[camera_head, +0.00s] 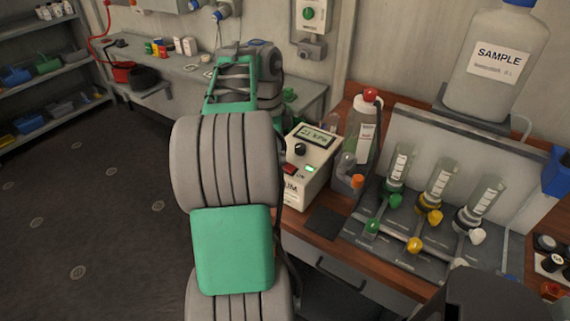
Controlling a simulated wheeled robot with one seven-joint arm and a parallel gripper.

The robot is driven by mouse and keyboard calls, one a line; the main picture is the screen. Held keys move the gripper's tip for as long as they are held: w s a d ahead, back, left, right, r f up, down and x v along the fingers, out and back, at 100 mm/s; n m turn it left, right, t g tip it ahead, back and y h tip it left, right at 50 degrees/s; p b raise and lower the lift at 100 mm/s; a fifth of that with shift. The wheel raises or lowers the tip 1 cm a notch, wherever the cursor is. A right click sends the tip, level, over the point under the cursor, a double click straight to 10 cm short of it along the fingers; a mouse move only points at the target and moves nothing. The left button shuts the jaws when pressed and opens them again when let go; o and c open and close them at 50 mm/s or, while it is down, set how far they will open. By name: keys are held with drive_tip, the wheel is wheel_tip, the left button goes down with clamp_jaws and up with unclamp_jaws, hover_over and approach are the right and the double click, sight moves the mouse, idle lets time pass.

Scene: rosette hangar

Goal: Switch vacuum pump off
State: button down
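The vacuum pump (319,153) is a cream box on the wooden bench, right of my arm. Its sloped top has a small display, whose reading is hard to make out, and a black knob (300,149). Below them are a red rocker switch (290,169) and a lit green lamp (310,169) marked ON. My grey and green arm covers the pump's left edge and part of its front lettering, leaving "UM". I cannot make out my gripper's fingers; the arm links hide whatever lies behind them.
Shelves (50,75) stand at the far left. The floor (110,220) left of my arm is clear.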

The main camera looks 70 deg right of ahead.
drive_tip(key=shift+f+b, duration=0.3)
drive_tip(key=shift+f, duration=0.05)
wheel_tip(320, 180, up, 7)
drive_tip(key=p, duration=0.6)
drive_tip(key=shift+r+p, duration=0.1)
drive_tip(key=shift+p, duration=0.2)
